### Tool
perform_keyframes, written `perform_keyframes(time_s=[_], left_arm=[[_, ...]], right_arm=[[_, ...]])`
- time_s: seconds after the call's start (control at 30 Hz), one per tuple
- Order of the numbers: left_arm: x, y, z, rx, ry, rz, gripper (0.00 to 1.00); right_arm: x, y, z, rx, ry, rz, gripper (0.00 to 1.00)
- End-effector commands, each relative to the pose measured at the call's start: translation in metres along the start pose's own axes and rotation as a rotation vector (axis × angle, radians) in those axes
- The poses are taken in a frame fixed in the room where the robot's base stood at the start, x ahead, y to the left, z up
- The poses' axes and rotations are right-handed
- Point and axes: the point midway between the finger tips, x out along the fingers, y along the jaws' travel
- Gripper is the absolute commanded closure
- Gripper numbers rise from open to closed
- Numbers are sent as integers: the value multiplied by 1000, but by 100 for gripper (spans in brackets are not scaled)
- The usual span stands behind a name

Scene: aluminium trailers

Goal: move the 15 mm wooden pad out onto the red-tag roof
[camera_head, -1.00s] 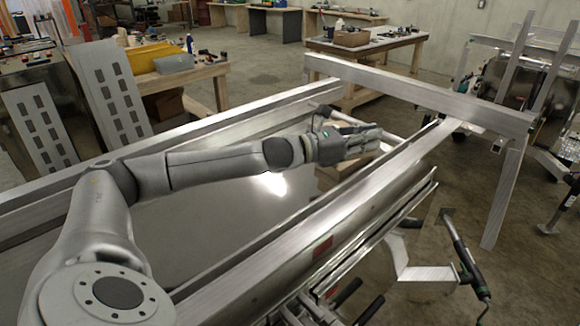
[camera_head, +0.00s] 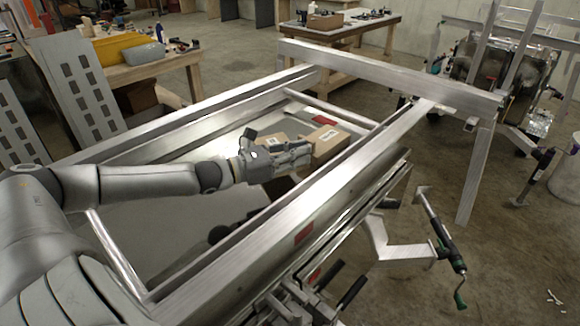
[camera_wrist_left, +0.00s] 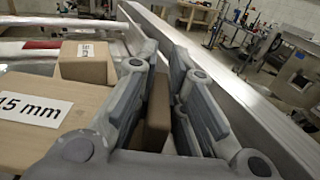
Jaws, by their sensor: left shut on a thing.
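The tan pad with a white label reading 15 mm (camera_wrist_left: 38,108) lies at the left in the left wrist view, beside the fingers and partly hidden by them. My left gripper (camera_head: 305,152) is low inside the aluminium frame. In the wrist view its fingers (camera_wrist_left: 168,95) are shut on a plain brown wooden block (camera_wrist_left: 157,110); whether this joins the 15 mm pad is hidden. Another labelled tan block (camera_wrist_left: 86,64) stands farther ahead. In the head view, tan blocks (camera_head: 328,146) show around the fingers. A red tag (camera_head: 323,121) lies behind them. My right gripper is not in view.
The frame's near beam (camera_head: 290,225) runs close along the gripper's right side. A raised crossbeam (camera_head: 390,75) spans the far end. Another red tag (camera_head: 304,233) is on the near side. A clamp (camera_head: 440,235) stands out front right.

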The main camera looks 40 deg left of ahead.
Motion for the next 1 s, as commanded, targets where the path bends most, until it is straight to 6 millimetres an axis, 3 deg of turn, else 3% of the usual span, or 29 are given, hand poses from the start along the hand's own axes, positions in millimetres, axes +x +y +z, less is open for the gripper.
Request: perform_keyframes(time_s=[0.3, 0.53, 1.0], left_arm=[[-20, 4, -21, 2, -1, 1, 100], [-19, 4, -44, 1, -7, 1, 100], [-19, 4, -56, 3, -4, -1, 100]], right_arm=[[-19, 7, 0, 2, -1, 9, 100], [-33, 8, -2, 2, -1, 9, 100], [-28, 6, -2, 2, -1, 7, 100]])
